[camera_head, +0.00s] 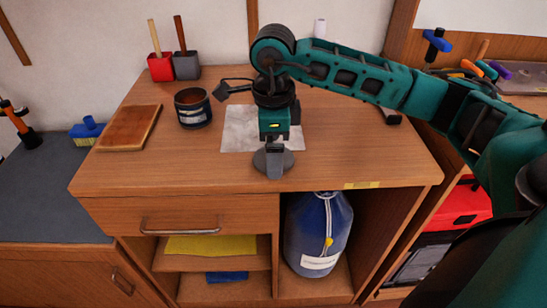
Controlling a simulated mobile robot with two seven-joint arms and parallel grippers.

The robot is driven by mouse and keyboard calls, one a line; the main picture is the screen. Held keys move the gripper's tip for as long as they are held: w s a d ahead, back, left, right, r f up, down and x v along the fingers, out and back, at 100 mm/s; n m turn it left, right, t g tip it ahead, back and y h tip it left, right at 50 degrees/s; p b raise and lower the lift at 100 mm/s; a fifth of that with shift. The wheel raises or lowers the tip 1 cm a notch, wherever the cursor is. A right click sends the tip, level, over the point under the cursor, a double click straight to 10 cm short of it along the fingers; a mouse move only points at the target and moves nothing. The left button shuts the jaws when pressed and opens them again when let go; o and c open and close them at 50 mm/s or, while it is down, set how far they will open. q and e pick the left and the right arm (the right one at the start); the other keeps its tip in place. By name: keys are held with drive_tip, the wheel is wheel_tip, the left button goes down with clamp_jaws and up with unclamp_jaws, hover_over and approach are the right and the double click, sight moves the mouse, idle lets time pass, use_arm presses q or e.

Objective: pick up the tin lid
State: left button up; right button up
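A round grey disc, which looks like the tin lid (287,161), lies near the front edge of the wooden worktop. My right gripper (272,160) points straight down over it, its fingers in front of the disc's middle. Whether the fingers touch or grip the lid cannot be told. An open dark tin (192,120) with a pale label stands to the left, further back. My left gripper is not in view.
A pale sheet (236,130) lies behind the lid. A brown board (130,129) lies at the left. A red pot (161,68) and a grey pot (186,66) stand at the back left. A blue container (316,225) sits in the shelf below.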

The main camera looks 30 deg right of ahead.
drive_tip(key=shift+f, duration=0.4)
drive_tip(key=c, duration=0.8)
drive_tip(key=shift+r, duration=0.1)
